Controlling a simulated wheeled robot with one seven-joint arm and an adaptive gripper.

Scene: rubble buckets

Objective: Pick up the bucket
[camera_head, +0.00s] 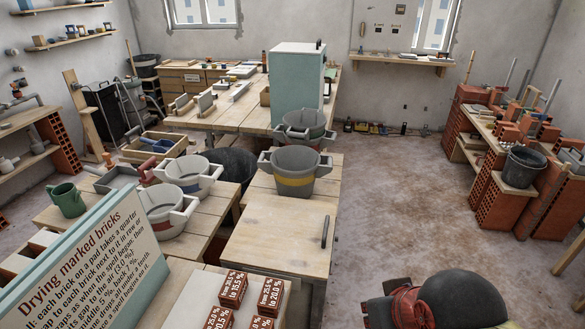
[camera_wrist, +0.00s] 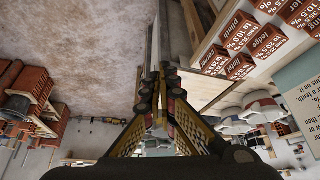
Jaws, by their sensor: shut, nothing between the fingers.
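Several buckets are in the head view, and I cannot tell which one the task means. A grey bucket with a yellow band (camera_head: 295,181) stands on the wooden bench, with another grey bucket (camera_head: 303,132) behind it. To the left stand a pale bucket with a blue band (camera_head: 188,180) and a pale bucket with a reddish band (camera_head: 165,212). A dark bucket (camera_head: 522,168) sits on bricks at the right. In the wrist view, my gripper (camera_wrist: 158,76) is shut and empty, apart from every bucket. Pale buckets (camera_wrist: 262,110) show to its right there.
A tall pale-green box (camera_head: 297,88) stands behind the buckets. A sign (camera_head: 85,245) and red labelled bricks (camera_head: 232,288) are near the front. A green watering can (camera_head: 67,200) stands at left. The floor (camera_head: 400,200) right of the bench is mostly clear.

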